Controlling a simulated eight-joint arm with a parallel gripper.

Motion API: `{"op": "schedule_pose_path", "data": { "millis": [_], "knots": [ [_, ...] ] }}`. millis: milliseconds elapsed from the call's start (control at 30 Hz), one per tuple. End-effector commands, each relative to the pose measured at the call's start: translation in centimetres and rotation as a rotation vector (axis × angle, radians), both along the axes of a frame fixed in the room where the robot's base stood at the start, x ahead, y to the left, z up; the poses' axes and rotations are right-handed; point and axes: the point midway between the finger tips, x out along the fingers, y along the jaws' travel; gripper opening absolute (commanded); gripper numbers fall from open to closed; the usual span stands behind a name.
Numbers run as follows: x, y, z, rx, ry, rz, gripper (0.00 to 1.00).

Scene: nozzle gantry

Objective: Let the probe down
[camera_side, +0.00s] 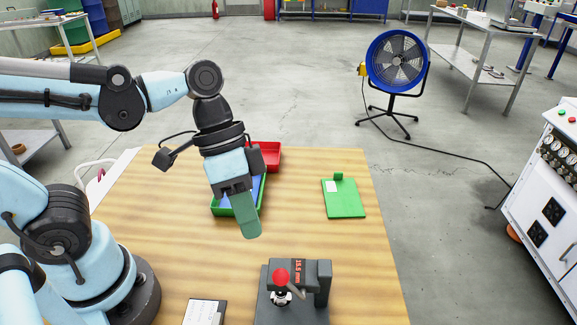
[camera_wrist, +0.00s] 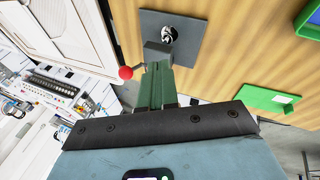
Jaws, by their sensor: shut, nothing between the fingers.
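A dark grey gantry device (camera_side: 318,292) stands at the front of the wooden table, with a red label on top that seems to read 15.5 mm. A red ball knob (camera_side: 281,276) sits at its front, above a silver round part (camera_side: 281,297). In the wrist view the red knob (camera_wrist: 126,73) is left of my fingers, and the silver part (camera_wrist: 169,35) is beyond them on a grey plate (camera_wrist: 193,44). The probe cannot be told apart clearly. My gripper (camera_side: 248,232) has green fingers, shut and empty, above and behind the device, apart from the knob.
A green tray (camera_side: 257,196) with blue inside and a red bin (camera_side: 271,156) stand behind my gripper. A green board (camera_side: 343,202) lies at the right. A small white-and-dark item (camera_side: 204,312) lies at the front edge. The table between board and device is clear.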

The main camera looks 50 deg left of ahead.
Motion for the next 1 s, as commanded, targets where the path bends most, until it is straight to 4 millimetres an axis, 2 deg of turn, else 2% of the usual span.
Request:
{"op": "schedule_pose_path", "data": {
  "millis": [200, 533, 1000],
  "knots": [
    [-0.1, -1.3, -2.3, 0.000, 0.000, -0.003, 0.00],
    [-0.7, -4.5, -1.7, 0.000, 0.000, -0.003, 0.00],
    [-0.8, -4.9, -1.7, 0.001, 0.000, 0.001, 0.00]
  ]
}}
